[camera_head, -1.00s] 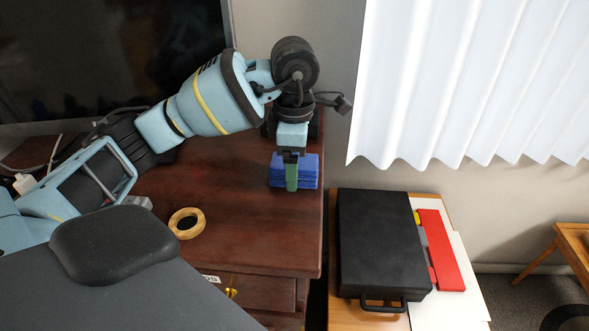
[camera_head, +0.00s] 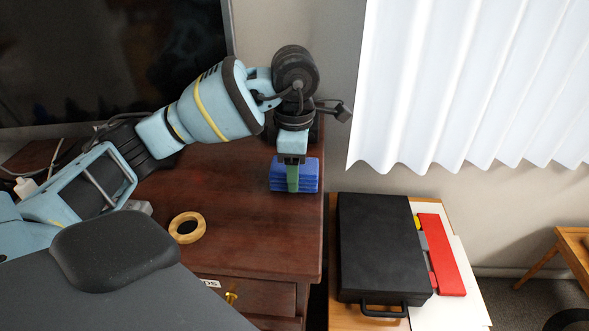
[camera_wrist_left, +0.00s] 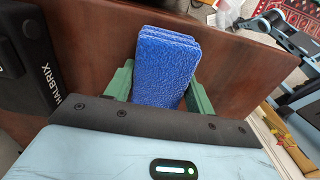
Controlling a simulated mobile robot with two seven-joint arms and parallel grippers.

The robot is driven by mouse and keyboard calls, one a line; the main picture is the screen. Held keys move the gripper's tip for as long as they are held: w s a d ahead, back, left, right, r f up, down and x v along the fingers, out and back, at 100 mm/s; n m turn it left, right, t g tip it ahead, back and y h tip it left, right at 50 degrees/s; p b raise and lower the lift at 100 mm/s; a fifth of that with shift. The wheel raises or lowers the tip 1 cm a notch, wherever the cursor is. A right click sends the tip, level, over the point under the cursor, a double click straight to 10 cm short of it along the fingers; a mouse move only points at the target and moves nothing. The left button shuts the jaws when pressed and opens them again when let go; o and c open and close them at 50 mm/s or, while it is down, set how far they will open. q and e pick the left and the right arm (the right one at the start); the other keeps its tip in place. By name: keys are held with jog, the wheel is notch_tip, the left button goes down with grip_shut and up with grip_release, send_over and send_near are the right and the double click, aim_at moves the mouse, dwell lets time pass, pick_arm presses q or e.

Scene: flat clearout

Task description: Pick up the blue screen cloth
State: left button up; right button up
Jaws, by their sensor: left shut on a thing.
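The blue screen cloth (camera_head: 308,176) is a folded, layered blue stack near the right edge of the dark red-brown cabinet top. My left gripper (camera_head: 292,180) points down at it from above, with a green finger in front of the cloth. In the left wrist view the cloth (camera_wrist_left: 165,65) sits between the two green fingers (camera_wrist_left: 160,88), which are shut on it. I cannot tell whether the cloth is clear of the wood. My right gripper is not in view.
A wooden ring (camera_head: 187,227) lies on the cabinet top (camera_head: 240,235) left of the cloth. A dark screen (camera_head: 100,60) stands behind. To the right, a lower table holds a black case (camera_head: 378,250) and a red object (camera_head: 441,254). A white curtain (camera_head: 470,80) hangs behind.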

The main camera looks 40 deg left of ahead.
pick_arm(q)
jog(key=shift+r, duration=0.5)
notch_tip(320, 180, up, 2)
jog(key=shift+r, duration=0.25)
jog(key=s+d, duration=0.3)
jog(key=s, duration=0.1)
jog(key=s+d+r, duration=0.1)
jog(key=s+d, duration=0.2)
jog(key=s, duration=0.1)
jog(key=s+d, duration=0.3)
jog(key=s, duration=0.1)
jog(key=shift+s+d+r, duration=0.2)
jog(key=shift+s+d, duration=0.15)
jog(key=shift+d, duration=0.05)
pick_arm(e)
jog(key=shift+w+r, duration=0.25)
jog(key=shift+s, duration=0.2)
